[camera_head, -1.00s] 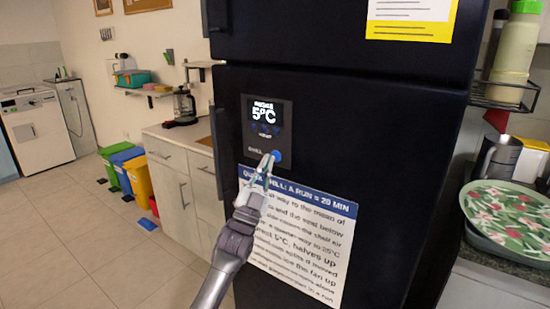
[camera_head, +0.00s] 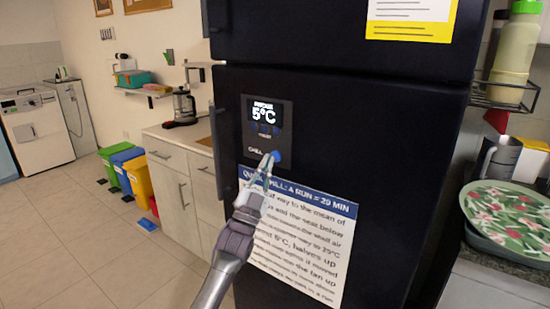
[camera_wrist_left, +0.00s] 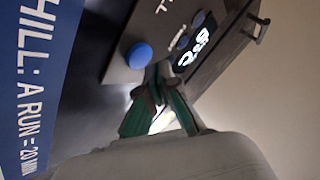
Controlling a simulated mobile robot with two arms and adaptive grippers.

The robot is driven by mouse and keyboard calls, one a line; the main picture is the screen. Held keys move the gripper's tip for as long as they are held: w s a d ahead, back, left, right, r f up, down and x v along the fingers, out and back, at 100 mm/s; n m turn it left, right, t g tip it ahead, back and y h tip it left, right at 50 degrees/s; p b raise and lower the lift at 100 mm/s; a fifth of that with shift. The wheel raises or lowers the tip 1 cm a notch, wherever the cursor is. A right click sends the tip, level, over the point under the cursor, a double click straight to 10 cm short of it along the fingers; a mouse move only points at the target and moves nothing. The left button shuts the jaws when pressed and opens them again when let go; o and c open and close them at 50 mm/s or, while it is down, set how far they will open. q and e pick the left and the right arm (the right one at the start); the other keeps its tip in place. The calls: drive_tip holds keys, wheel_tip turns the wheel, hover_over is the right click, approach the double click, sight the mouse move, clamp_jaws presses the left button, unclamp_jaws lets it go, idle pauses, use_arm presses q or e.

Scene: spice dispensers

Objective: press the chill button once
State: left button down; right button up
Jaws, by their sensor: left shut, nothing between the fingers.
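The chill button is a round blue knob (camera_head: 277,156) low on the dark control panel (camera_head: 284,108) of the black fridge. The panel's display reads 5°C, and the word CHILL stands left of the button. My left gripper (camera_head: 267,163) is shut and empty, with its tips at the button's left edge. In the left wrist view the blue button (camera_wrist_left: 139,55) is just left of the tips of the shut gripper (camera_wrist_left: 158,72). I cannot tell whether the tips touch it. My right gripper is not in view.
A white notice with a blue header (camera_head: 300,200) is fixed to the fridge door below the panel. A counter with a green floral tray (camera_head: 510,212) stands at the right. Coloured bins (camera_head: 135,178) stand on the floor at the left.

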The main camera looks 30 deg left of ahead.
use_arm(q)
drive_tip(key=shift+w, duration=0.15)
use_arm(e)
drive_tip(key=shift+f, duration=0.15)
use_arm(q)
drive_tip(key=shift+w, duration=0.3)
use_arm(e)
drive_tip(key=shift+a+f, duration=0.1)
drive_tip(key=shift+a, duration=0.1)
use_arm(q)
drive_tip(key=shift+w+b, duration=0.35)
drive_tip(key=shift+b, duration=0.1)
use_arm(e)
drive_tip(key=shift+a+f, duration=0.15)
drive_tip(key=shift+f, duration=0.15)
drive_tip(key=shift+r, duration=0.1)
use_arm(q)
drive_tip(key=shift+s+p, duration=0.3)
drive_tip(key=shift+s, duration=0.5)
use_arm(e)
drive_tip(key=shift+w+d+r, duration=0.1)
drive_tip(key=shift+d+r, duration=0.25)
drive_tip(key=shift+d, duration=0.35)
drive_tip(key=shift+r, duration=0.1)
